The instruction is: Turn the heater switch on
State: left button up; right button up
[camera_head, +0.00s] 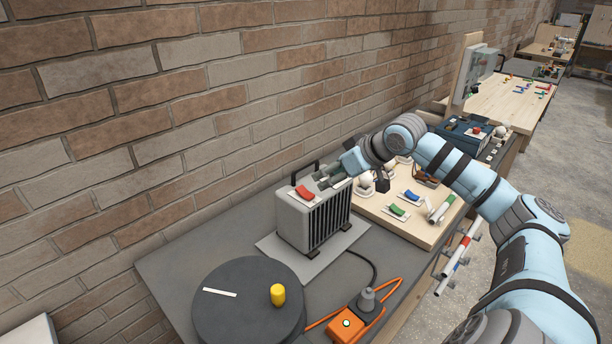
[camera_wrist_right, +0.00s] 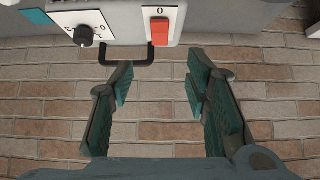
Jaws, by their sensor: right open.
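The grey heater (camera_head: 293,226) stands on a light plate on the dark table, with a black slatted front and a black handle. Its red rocker switch (camera_head: 304,193) is on top. In the right wrist view, the red switch (camera_wrist_right: 160,31) sits on a white plate marked 0, at the top of the picture. A black knob (camera_wrist_right: 83,35) with a dial is left of it. My right gripper (camera_head: 328,179) is open above the heater top, close to the switch; nothing is between its fingers. In the wrist view its fingers (camera_wrist_right: 158,80) point toward the heater's handle side. My left gripper is not in view.
A brick wall runs behind the heater. A dark round disc (camera_head: 248,318) with a yellow peg (camera_head: 278,295) lies in front of it. An orange socket box (camera_head: 355,326) with a plug and cable is nearby. A wooden board (camera_head: 425,228) with coloured switches lies to the right.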

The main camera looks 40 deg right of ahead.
aim_at(301, 189)
jog(key=x, duration=0.5)
jog(key=p+x, duration=0.1)
jog(key=x, duration=0.5)
jog(key=shift+w+r, duration=0.15)
jog(key=shift+w, duration=0.15)
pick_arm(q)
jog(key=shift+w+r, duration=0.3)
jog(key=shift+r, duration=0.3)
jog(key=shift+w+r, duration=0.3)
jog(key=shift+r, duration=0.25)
pick_arm(e)
jog(key=shift+w+a+f, duration=0.1)
jog(key=shift+w+f, duration=0.2)
jog(key=shift+f, duration=0.1)
jog(key=shift+c, duration=0.2)
